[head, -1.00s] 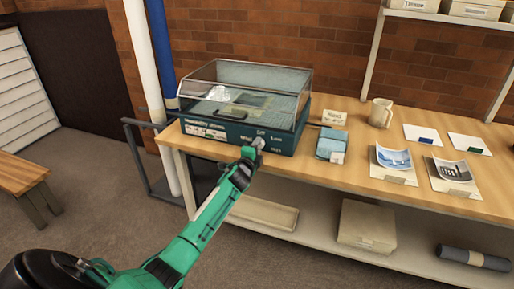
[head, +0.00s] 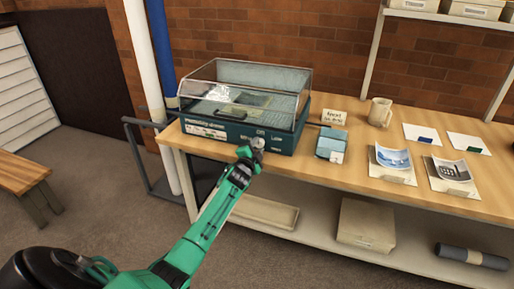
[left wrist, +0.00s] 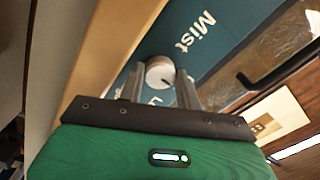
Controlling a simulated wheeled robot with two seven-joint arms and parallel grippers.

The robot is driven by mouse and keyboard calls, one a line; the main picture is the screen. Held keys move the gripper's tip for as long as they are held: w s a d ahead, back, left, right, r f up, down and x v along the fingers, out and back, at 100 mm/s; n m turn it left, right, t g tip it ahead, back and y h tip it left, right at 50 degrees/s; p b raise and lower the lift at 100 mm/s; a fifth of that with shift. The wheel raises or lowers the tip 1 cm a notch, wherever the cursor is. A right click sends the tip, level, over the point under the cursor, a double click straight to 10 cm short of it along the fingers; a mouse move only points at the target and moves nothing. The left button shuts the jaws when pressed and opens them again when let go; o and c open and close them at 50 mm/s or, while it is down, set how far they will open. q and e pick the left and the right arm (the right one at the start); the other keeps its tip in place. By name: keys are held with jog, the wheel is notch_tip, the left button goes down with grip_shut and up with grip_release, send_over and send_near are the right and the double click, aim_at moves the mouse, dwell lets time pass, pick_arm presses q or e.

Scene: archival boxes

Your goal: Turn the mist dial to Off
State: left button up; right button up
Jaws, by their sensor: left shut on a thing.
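The mist dial (left wrist: 160,72) is a round pale knob on the teal front panel of a clear-lidded humidity chamber (head: 245,100). The word "Mist" shows beside it in the left wrist view, and other lettering is partly hidden by the fingers. My left gripper (head: 257,147) is at the panel's right part in the head view. In the left wrist view its two fingers (left wrist: 160,88) stand on either side of the dial, shut on it. The dial's pointer setting is too small to tell. My right gripper is not in view.
The chamber stands at the left end of a wooden bench (head: 350,174). A blue stack (head: 331,143), a small sign (head: 334,117), a mug (head: 380,112) and cards lie to its right. A shelf below holds a box (head: 366,224). White and blue pipes rise behind the left end.

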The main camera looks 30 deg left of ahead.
pick_arm(q)
jog(key=shift+f, duration=0.1)
jog(key=o, duration=1)
